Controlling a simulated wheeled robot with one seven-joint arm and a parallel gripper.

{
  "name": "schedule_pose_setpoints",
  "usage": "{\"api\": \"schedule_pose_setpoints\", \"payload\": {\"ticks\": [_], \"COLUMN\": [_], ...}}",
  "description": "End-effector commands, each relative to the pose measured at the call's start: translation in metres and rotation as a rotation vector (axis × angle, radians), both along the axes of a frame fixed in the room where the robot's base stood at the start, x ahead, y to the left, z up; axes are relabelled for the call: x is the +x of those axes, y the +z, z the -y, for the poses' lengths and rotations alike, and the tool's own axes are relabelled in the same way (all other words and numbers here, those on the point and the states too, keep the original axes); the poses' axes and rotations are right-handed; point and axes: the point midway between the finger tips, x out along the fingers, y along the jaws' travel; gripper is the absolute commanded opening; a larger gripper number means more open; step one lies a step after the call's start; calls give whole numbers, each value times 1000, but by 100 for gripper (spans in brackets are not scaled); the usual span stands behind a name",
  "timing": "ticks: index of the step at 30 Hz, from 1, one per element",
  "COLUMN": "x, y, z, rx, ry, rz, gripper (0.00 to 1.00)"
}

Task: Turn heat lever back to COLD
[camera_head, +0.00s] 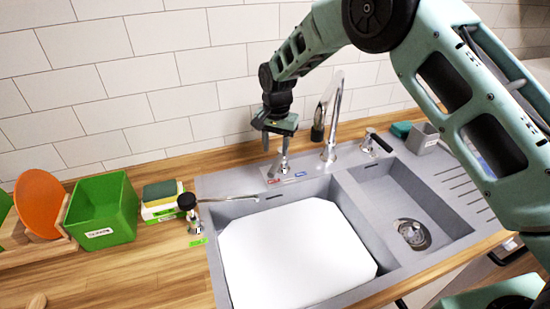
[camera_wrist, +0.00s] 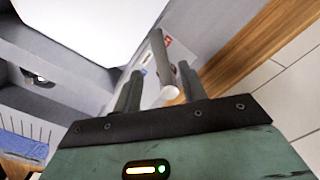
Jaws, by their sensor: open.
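The heat lever (camera_head: 284,162) is a slim metal handle on the back rim of the grey sink, with a red label (camera_head: 273,181) and a blue label (camera_head: 300,174) near its base. My gripper (camera_head: 275,148) is above it, fingers pointing down, and partly covers its upper part. In the wrist view the lever (camera_wrist: 160,60) shows between my two dark open fingers (camera_wrist: 158,82), with a gap on each side. Coloured marks show beside it. Which label the lever points to, and whether a finger touches it, I cannot tell.
A tall faucet (camera_head: 331,125) stands close right of my gripper. A black-handled lever (camera_head: 378,143) is farther right. A small black-knobbed tap (camera_head: 187,201) stands left of the sink. A white board (camera_head: 290,250) fills the left basin. A green box (camera_head: 103,212) and sponges (camera_head: 158,190) stand left.

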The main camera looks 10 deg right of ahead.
Motion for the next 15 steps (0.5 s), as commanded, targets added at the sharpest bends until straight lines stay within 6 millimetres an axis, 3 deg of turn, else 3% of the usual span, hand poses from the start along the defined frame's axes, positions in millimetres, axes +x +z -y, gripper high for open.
{"api": "schedule_pose_setpoints", "payload": {"ticks": [6,15], "x": [-1,1], "y": [-40,-66], "z": [-1,-2], "rx": [0,0], "ry": [0,0], "rz": [-4,0], "gripper": [42,42]}}
